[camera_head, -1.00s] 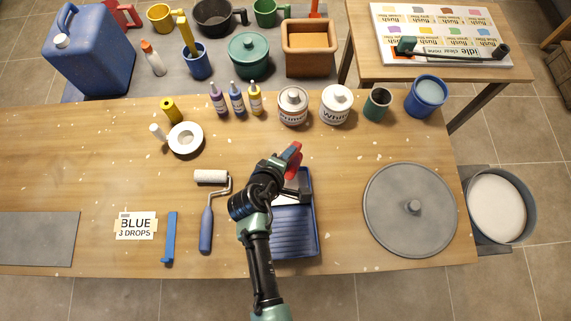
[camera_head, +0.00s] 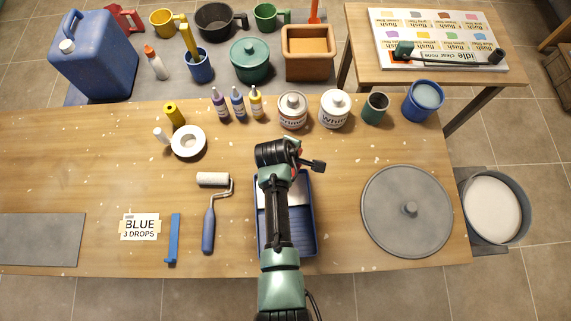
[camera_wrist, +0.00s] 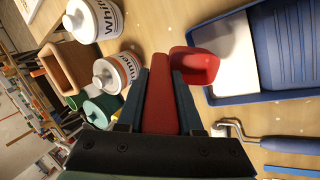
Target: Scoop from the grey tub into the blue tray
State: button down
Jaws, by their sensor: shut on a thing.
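My gripper (camera_wrist: 155,80) is shut on the handle of a red scoop (camera_wrist: 194,68). In the wrist view the scoop's bowl overlaps the edge of the blue tray (camera_wrist: 275,98); what the bowl holds is unclear. In the head view my arm hides most of the scoop and part of the blue tray (camera_head: 306,238), above whose upper end my gripper is. White material shows in the tray's upper well. The grey tub (camera_head: 528,222), with white contents, stands off the table's right edge, apart from my gripper.
A round grey lid (camera_head: 400,235) lies on the table's right side. A paint roller (camera_head: 209,228), a blue stick (camera_head: 174,240) and a "BLUE 3 DROPS" card (camera_head: 140,227) lie left of the tray. Cans (camera_head: 293,112) and bottles line the back edge.

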jog(key=shift+r, duration=3.55)
jog(key=shift+w+r+g+y, duration=0.15)
jog(key=shift+g+y, duration=0.35)
jog(key=shift+g, duration=0.4)
jog(key=g, duration=0.1)
jog(key=g+y, duration=0.1)
jog(key=shift+f+g+y, duration=0.2)
jog(key=shift+g+y, duration=0.1)
jog(key=shift+g, duration=0.1)
jog(key=s+r, duration=0.3)
jog(key=s, duration=0.7)
jog(key=shift+s+a, duration=0.15)
jog(key=shift+a, duration=0.2)
